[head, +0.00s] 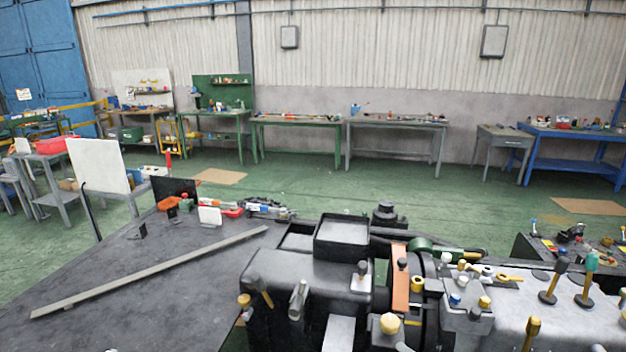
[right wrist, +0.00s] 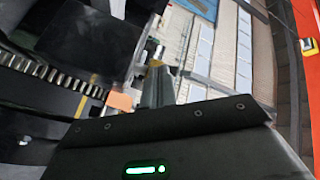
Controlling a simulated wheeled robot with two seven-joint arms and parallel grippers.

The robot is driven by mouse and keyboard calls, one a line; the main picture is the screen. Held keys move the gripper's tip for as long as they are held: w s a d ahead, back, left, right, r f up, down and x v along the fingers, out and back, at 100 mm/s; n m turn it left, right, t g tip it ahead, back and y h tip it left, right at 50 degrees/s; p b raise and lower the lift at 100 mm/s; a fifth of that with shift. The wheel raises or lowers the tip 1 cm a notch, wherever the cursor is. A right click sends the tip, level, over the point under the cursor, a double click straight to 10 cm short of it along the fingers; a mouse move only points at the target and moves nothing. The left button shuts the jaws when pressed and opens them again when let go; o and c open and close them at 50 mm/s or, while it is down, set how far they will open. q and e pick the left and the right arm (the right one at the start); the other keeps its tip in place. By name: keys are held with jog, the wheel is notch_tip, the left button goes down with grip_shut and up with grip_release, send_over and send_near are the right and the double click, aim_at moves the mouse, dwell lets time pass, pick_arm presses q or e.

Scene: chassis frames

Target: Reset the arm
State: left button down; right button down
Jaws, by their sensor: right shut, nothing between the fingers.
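My right gripper (right wrist: 157,72) shows in the right wrist view as grey fingers reaching up from its dark housing with a green light. It is shut and holds nothing. I cannot make out its fingers clearly in the head view. A dark machine chassis (head: 285,268) with an open tray-like box (head: 342,232) on top fills the lower middle of the head view. Toothed metal parts (right wrist: 45,72) show at the left of the right wrist view. My left gripper is not in view.
A dark workbench (head: 150,300) with a long metal strip (head: 150,272) lies at lower left. Several yellow-handled tools crowd the lower right, by a small bench (head: 545,250). Green floor (head: 300,185) is open behind. Benches line the far wall.

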jog(key=s+f+n+g+h, duration=0.2)
jog(key=s+f+h, duration=0.55)
jog(key=s, duration=0.35)
jog(key=s+d+n+g+h, duration=0.3)
jog(key=s+g, duration=0.5)
jog(key=s, duration=1.3)
notch_tip(320, 180, down, 29)
jog(key=s+a+g+b, duration=0.1)
jog(key=s+b, duration=0.1)
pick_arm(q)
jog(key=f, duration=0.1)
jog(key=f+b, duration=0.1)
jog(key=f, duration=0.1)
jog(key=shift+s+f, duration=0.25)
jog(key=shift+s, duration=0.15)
pick_arm(e)
jog(key=s+d+f+g+h, duration=0.1)
jog(key=s+d+f, duration=0.1)
jog(key=s+f, duration=1.4)
jog(key=shift+s+d, duration=0.2)
jog(key=shift+d, duration=0.2)
